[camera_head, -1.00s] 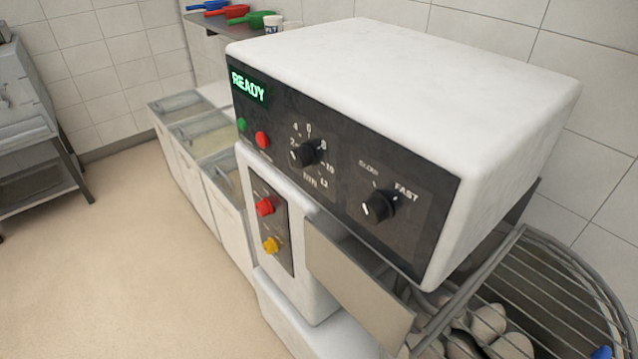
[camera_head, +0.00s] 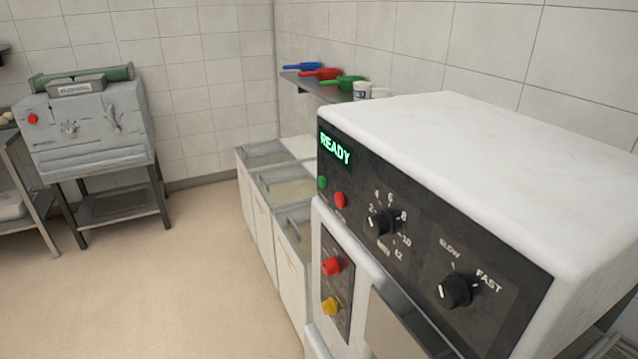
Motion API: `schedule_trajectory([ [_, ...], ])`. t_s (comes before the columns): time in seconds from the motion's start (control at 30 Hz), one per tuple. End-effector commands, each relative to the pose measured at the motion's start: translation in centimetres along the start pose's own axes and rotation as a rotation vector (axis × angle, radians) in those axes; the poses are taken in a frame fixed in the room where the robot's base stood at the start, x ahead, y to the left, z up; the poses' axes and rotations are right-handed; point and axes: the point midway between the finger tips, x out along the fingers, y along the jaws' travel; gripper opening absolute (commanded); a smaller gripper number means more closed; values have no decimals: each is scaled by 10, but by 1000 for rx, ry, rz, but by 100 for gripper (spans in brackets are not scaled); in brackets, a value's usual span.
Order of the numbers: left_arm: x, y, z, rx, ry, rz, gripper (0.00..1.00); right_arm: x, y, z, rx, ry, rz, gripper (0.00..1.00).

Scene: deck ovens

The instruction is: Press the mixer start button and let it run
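The mixer (camera_head: 480,150) stands at the right of the head view, a white machine with a dark control panel on its front. Its display (camera_head: 335,149) glows green and reads READY. Below the display are a green button (camera_head: 322,182) and a red button (camera_head: 340,200). A timer dial (camera_head: 381,222) marked in minutes and a SLOW/FAST dial (camera_head: 455,290) sit to the right. A lower plate carries a red knob-like button (camera_head: 331,266) and a yellow one (camera_head: 331,306). Neither of my grippers is in view.
Open-topped ingredient bins (camera_head: 262,205) stand behind the mixer along the wall. Colored scoops (camera_head: 320,73) and a white tub lie on a shelf (camera_head: 315,88) above. A grey machine on a stand (camera_head: 95,130) is at the far left. The floor (camera_head: 180,270) between is clear.

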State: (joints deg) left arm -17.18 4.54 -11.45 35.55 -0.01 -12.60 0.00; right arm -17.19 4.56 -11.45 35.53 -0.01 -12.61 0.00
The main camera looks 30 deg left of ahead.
Motion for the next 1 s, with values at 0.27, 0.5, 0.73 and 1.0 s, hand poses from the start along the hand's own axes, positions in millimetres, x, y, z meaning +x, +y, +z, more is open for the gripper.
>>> schedule_trajectory([
  [0.27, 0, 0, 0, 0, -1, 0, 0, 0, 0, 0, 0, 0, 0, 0],
  [0.5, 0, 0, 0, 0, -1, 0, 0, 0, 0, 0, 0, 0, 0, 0],
  [0.73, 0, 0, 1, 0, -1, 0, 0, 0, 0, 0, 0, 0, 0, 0],
  [1.0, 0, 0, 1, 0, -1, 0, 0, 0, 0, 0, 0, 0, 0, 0],
])
